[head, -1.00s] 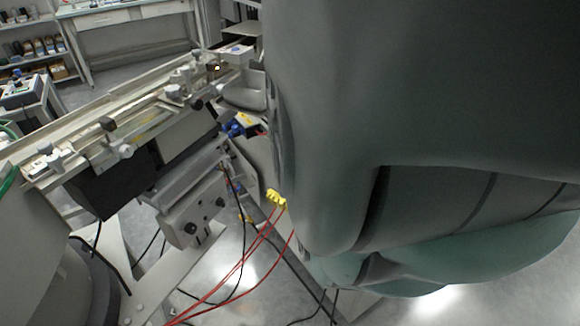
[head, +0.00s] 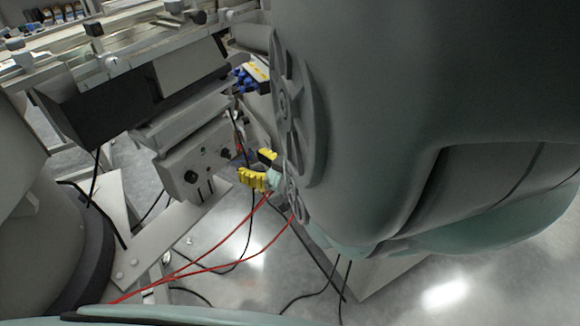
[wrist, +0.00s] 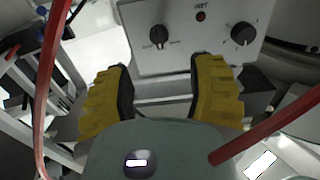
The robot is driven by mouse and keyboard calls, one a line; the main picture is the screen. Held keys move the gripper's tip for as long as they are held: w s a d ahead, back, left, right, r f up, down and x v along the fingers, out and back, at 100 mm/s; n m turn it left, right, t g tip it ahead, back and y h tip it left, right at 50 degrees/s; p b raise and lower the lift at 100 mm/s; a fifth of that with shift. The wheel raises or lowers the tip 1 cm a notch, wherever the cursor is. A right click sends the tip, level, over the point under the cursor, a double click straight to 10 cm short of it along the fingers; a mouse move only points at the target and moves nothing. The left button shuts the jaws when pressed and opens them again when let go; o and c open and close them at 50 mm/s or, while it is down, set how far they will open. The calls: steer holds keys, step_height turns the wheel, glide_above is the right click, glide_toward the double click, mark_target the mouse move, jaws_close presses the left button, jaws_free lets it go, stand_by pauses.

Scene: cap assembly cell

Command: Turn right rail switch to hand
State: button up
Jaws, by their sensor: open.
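A light grey switch box (head: 174,158) hangs under the rail in the head view, with two black knobs on its face. In the wrist view the box (wrist: 185,48) fills the top middle. Its left knob (wrist: 157,37) has small lettering on either side, and its right knob (wrist: 243,33) also has markings too small to read. A red round light or button (wrist: 201,16) sits between them. My gripper (wrist: 160,66) is open with nothing between its yellow fingers. The left knob lies beyond the gap between the fingers. In the head view my gripper (head: 256,174) is right of the box, apart from it.
The rail assembly (head: 120,62) with clamps runs above the box. Red cables (head: 205,268) hang below my gripper, and red cables also cross both sides of the wrist view. Black cables trail on the floor. A blue and yellow part (head: 250,76) is above my gripper.

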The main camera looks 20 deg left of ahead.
mark_target(230, 154)
steer(key=b+x, duration=0.2)
steer(key=x, duration=0.5)
steer(key=shift+a+f, duration=0.1)
steer(key=shift+a, duration=0.1)
steer(key=shift+w+a, duration=0.1)
steer(key=shift+a, duration=0.4)
steer(key=shift+d, duration=0.1)
jaws_close()
